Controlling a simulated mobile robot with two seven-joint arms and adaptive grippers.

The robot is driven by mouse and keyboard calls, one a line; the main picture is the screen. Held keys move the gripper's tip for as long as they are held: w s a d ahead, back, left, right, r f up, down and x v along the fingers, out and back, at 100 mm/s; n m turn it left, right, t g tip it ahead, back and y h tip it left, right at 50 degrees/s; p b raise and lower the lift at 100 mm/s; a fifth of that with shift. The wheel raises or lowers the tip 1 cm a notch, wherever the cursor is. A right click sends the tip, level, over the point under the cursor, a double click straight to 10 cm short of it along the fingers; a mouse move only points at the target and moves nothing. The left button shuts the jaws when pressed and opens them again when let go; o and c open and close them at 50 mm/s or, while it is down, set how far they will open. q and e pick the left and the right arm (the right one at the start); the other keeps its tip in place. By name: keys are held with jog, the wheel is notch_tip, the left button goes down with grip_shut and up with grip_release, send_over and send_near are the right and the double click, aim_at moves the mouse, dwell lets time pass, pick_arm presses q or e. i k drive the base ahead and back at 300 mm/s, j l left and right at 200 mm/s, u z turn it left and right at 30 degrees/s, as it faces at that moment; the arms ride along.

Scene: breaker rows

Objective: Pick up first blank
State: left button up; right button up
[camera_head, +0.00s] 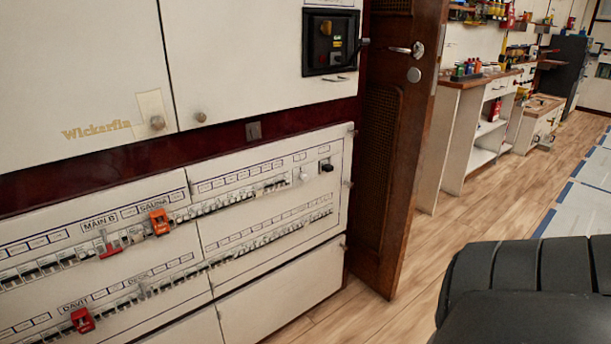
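A breaker panel fills the lower left, with an upper breaker row (205,208) and a lower breaker row (230,256). A red-orange clip (159,222) sits on the upper row under SAUNA, and a red switch piece (111,246) is near MAIN B. Another red clip (82,320) sits on the lower row under DAVIT. I cannot pick out a blank with certainty at this size. Neither gripper is in view.
Cream cabinet doors (95,70) with round knobs are above the panel. An open dark wooden door (385,160) with a metal handle stands at the panel's right. A workbench (480,80) with bottles is beyond it. Wooden floor (440,235) is clear between.

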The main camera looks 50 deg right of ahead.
aim_at(300, 174)
jog(key=z, duration=1.6)
jog(key=i+l+u, duration=0.35)
jog(key=l, duration=0.2)
jog(key=i+l+u, duration=0.3)
jog(key=l, duration=0.35)
jog(key=i+l+u, duration=0.35)
jog(key=l, duration=0.35)
jog(key=i+l+u, duration=0.15)
jog(key=l, duration=0.25)
